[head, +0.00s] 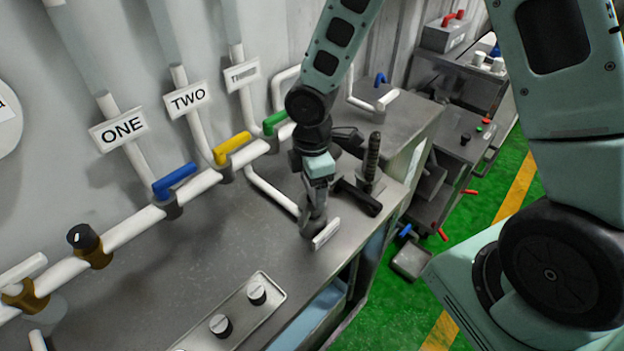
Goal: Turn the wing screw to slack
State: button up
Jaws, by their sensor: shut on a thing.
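My gripper (314,222) points down over the right part of the grey metal bench top (190,262). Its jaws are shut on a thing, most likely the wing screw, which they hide. I cannot make out the screw's wings or the angle they stand at. A small pale plate (326,234) shows just beside the fingertips, at the bench's front edge. A white pipe (268,191) runs down to the spot where my gripper is.
Blue (174,180), yellow (232,148) and green (274,122) valve levers stand along the white pipe behind. A black-handled upright tool (372,160) stands close right of my gripper. A tray with two knobs (240,312) lies in front.

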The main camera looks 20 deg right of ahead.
jog(key=shift+w+n, duration=0.1)
jog(key=shift+n, duration=0.5)
jog(key=o, duration=1)
jog(key=shift+r, duration=0.1)
notch_tip(320, 180, up, 17)
jog(key=shift+r, duration=0.15)
